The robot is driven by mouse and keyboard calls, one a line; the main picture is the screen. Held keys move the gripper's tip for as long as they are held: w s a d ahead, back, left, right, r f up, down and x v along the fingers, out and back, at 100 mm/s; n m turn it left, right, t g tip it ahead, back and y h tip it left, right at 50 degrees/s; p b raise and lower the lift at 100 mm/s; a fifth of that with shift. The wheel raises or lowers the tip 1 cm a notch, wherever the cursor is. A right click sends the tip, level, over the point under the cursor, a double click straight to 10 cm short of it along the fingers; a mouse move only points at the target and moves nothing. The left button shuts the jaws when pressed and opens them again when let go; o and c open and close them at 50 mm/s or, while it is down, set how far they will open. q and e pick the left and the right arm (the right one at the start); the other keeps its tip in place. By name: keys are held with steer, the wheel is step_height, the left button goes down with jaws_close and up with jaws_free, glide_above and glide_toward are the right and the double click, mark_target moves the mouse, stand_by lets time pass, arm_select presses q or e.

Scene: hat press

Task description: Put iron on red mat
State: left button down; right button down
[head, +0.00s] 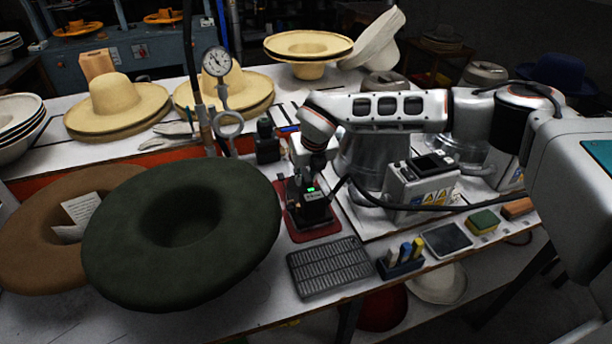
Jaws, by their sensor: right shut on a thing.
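The red mat (322,232) lies on the white table near the middle of the head view, between the dark green hat and the grey machine. The dark iron (316,210) is over the mat, with a small green light showing near its top. My right gripper (312,182) reaches down from above and is shut on the iron. The fingers and the iron are both dark, so the exact grip is hard to make out. I cannot tell whether the iron's base touches the mat. My left gripper is not in view.
A large green hat (125,235) stands close left of the mat. A grey ribbed pad (330,267) and a brush holder (400,262) lie in front. A labelled grey box (422,182) stands to the right. A black cable runs beside the mat.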

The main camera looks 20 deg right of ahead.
steer(key=shift+w+r, duration=0.15)
steer(key=shift+r, duration=0.05)
